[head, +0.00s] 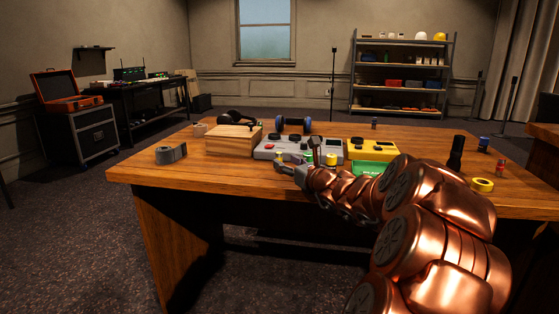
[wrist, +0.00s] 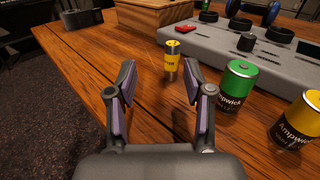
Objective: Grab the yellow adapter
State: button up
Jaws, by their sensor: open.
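A small cylinder with a yellow upper part and a silvery lower part, likely the yellow adapter (wrist: 172,61), stands upright on the wooden desk in the wrist view. My gripper (wrist: 160,72) is open and empty. Its two fingers point at the cylinder, which shows between and just beyond the fingertips, nearer the right one. In the head view my gripper (head: 284,168) is at the desk's front side, before the grey mixer, and the small yellow piece (head: 279,156) shows just beyond it.
Right of my fingers stand a green-topped battery (wrist: 238,84) and a larger yellow one (wrist: 297,121). The grey mixer (wrist: 225,45) lies behind, with a wooden box (wrist: 150,14) at the back.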

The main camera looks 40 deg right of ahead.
aim_at(281, 155)
jog(key=shift+s+d+m+h, duration=0.3)
jog(key=shift+d+m, duration=0.1)
jog(key=shift+d, duration=0.3)
jog(key=shift+w+d, duration=0.15)
jog(key=shift+d, duration=0.05)
jog(key=shift+x, duration=1.05)
jog(key=shift+b+x, duration=0.75)
jog(key=shift+x, duration=1.95)
jog(key=shift+a+r, duration=0.15)
jog(key=shift+a, duration=0.05)
grip_shut()
